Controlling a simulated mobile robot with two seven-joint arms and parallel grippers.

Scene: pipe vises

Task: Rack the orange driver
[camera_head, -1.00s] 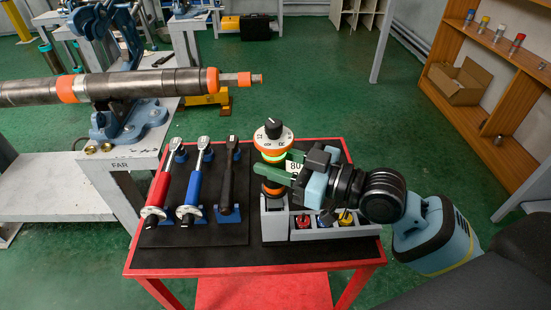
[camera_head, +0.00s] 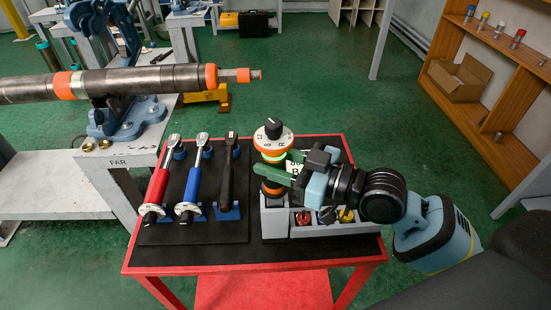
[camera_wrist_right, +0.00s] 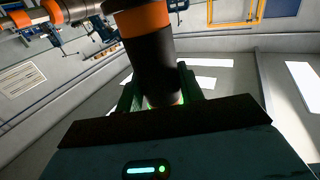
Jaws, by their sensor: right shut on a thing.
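The orange driver (camera_head: 273,146) is upright, with an orange and white dial head, a black knob on top and a dark lower body. My right gripper (camera_head: 288,169) reaches in from the right with green fingers shut around its middle. In the right wrist view the driver (camera_wrist_right: 150,55) rises between the fingers (camera_wrist_right: 160,98). The driver's lower end is over the left part of the grey rack (camera_head: 274,228); I cannot tell whether it is seated in it. My left gripper is out of view.
The red cart (camera_head: 210,268) carries a red wrench (camera_head: 157,190), a blue wrench (camera_head: 193,184) and a black wrench (camera_head: 229,175) on holders. Small coloured items (camera_head: 303,217) sit in the rack's front bins. A large pipe (camera_head: 130,80) lies in a vise at the left.

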